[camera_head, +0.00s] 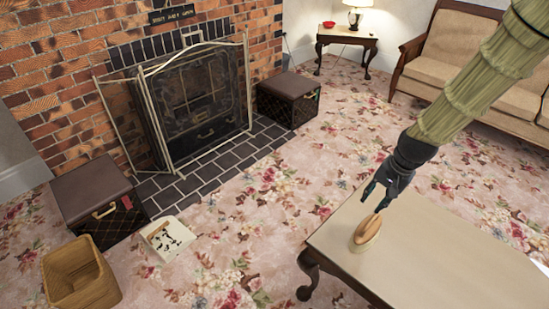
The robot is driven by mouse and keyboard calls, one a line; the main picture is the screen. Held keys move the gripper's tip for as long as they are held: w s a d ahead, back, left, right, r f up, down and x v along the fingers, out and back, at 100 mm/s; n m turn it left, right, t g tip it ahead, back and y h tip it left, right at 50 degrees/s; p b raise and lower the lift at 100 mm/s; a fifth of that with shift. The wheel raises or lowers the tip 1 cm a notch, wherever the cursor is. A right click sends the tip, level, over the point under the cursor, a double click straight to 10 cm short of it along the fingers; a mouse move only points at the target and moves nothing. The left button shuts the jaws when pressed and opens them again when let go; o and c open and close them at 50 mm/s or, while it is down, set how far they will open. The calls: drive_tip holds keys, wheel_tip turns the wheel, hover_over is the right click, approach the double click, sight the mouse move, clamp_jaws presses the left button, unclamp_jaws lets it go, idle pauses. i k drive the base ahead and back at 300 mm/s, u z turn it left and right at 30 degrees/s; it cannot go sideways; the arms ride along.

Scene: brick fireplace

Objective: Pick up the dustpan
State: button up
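A shallow white pan (163,236) with dark bits in it, which looks like the dustpan, lies on the carpet at the lower left, near the hearth. A small tan, brush-like object with a pale lower part (367,231) sits on the low table (440,255), near its far left edge. My gripper (373,203) is dark and points down just above this brush-like object, far to the right of the pan. Its fingers look apart with nothing between them. I cannot tell whether the fingertips touch the brush-like object.
A wooden bin (80,280) and a dark box (97,205) stand left of the pan. A fireplace screen (195,105) and another dark box (288,100) are behind. A sofa (450,65) is at the back right. Open carpet lies between pan and table.

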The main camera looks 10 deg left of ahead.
sight(176, 230)
drive_tip(key=u, duration=1.3)
